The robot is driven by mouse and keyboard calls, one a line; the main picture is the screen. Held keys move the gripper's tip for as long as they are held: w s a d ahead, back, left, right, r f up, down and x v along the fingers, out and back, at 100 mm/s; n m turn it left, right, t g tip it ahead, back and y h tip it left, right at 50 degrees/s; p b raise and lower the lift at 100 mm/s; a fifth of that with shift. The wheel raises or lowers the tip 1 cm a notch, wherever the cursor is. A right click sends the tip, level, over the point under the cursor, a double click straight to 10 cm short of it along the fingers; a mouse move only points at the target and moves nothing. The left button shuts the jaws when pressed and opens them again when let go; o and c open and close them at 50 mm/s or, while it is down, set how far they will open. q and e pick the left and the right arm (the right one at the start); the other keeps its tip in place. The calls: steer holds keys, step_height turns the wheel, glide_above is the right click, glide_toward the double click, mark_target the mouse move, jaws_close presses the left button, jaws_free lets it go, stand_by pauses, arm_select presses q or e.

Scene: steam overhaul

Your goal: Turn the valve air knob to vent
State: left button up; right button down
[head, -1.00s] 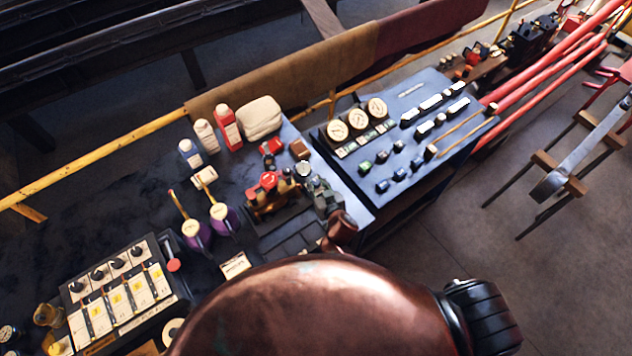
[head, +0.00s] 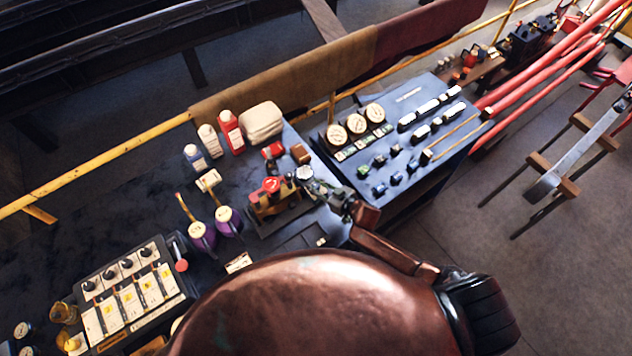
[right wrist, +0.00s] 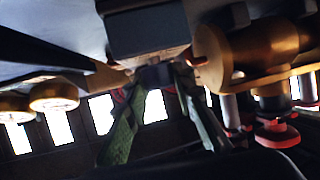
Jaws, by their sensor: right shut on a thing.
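A brass valve assembly (head: 277,200) with a red round top (head: 271,184) stands on the dark bench in the head view. A pale round dial (head: 304,173) is at its right end. My right gripper (head: 312,188) reaches it from the right. In the right wrist view the two greenish fingers (right wrist: 160,88) are closed around a small dark part (right wrist: 158,75), apparently the valve air knob, under a dark block (right wrist: 145,30). A brass cylinder (right wrist: 240,55) is just right of them. The knob's marking and setting cannot be read. My left gripper is out of view.
Two purple oil cans (head: 202,236) and several bottles (head: 231,130) stand left of the valve. A blue gauge panel (head: 400,135) lies to the right. A switch box (head: 127,292) is at lower left. Yellow rails (head: 95,164) run behind the bench.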

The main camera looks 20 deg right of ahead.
steer(key=shift+w+d+r+n+g+y, duration=0.1)
steer(key=shift+w+d+n+g+y, duration=0.15)
steer(key=shift+n+y, duration=0.3)
steer(key=shift+n+g+y+b, duration=0.5)
steer(key=shift+n+g+y, duration=0.25)
steer(key=shift+n+y, duration=0.15)
steer(key=n+g+y+b, duration=0.2)
steer(key=b, duration=0.1)
steer(key=shift+a+f+n, duration=0.1)
steer(key=shift+f+n, duration=0.1)
steer(key=shift+n, duration=0.15)
steer(key=shift+s+a+r+n+g+y+b, duration=0.1)
steer(key=shift+n+g+y+b, duration=0.1)
steer(key=shift+n+g+b, duration=0.25)
steer(key=shift+s+n+g+y+b, duration=0.15)
steer(key=shift+n+g+b, duration=0.1)
steer(key=shift+g+b, duration=0.25)
steer(key=c, duration=1.6)
jaws_free()
